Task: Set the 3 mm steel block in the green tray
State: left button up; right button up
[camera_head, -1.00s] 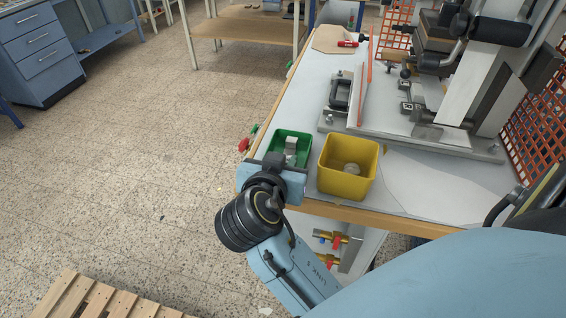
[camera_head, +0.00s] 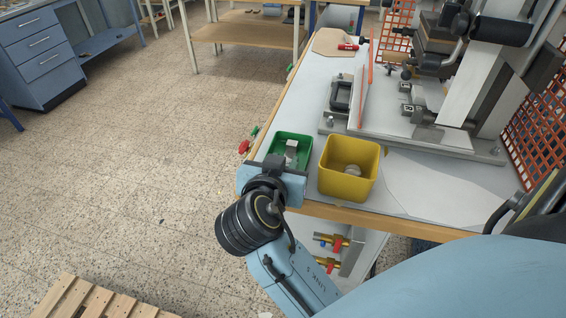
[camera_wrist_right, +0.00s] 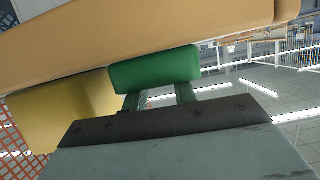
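The green tray (camera_head: 308,143) sits on the near left corner of the bench in the head view. A small grey block (camera_head: 291,148) shows in it; I cannot read its thickness. My right gripper (camera_head: 285,167) is at the tray's near side, with its fingers mostly hidden. In the right wrist view the green tray (camera_wrist_right: 155,69) covers the fingertips of my right gripper (camera_wrist_right: 158,96). Its fingers stand apart at the base, but I cannot tell whether their tips hold the block. My left gripper is in neither view.
A yellow bin (camera_head: 348,185) with pale pieces in it stands just right of the tray. The stamping press (camera_head: 470,75) and its grey base plate stand behind.

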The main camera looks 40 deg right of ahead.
jog(key=shift+s+f+g, duration=0.2)
jog(key=shift+f+g, duration=0.1)
jog(key=shift+f, duration=0.65)
jog(key=shift+r, duration=0.3)
jog(key=r+p+v, duration=0.1)
jog(key=v, duration=0.6)
jog(key=shift+r, duration=0.15)
jog(key=shift+a, duration=0.1)
